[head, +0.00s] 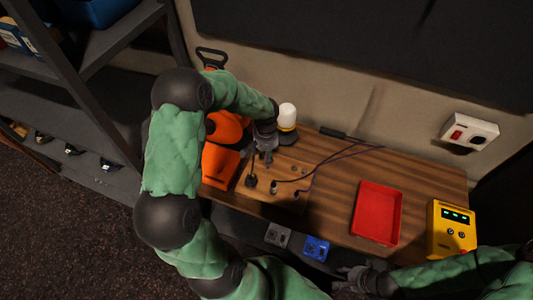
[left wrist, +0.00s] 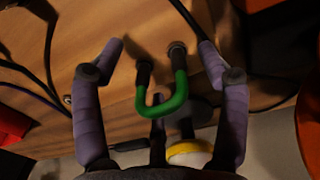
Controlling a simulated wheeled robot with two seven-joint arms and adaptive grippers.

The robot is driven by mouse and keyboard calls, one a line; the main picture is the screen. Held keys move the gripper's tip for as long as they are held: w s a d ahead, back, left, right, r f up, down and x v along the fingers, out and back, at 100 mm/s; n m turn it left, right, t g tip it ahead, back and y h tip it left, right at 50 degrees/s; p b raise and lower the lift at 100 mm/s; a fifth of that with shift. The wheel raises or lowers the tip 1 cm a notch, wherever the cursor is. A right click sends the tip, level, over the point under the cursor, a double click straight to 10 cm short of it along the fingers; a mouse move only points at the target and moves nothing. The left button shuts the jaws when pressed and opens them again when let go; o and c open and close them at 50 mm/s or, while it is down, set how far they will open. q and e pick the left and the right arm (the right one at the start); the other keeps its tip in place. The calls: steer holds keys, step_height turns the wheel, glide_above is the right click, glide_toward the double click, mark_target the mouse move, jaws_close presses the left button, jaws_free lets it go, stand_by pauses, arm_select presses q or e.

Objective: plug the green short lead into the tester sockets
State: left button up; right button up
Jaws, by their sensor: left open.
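The green short lead (left wrist: 163,108) is a U-shaped loop with two dark plug ends, seen in the left wrist view. It lies between the spread fingers of my left gripper (left wrist: 164,58), with a gap on each side. Its plug ends point toward the wooden surface; I cannot tell how they sit there. In the head view my left gripper (head: 266,158) is over the wooden socket board (head: 290,207), and the lead cannot be made out. My right gripper (head: 343,279) is at the front edge, fingers unclear.
A red tray (head: 377,212) lies on the desk (head: 335,190) left of the yellow box. Dark cables (head: 335,157) run behind the board. A white-topped object with a yellow band (head: 287,117) and an orange case (head: 219,165) stand close to my left gripper.

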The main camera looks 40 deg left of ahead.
stand_by(0.3)
arm_select(q)
jaws_close()
steer(key=shift+r, duration=0.1)
stand_by(0.4)
steer(key=shift+r+p, duration=1.9)
steer(key=shift+r, duration=1)
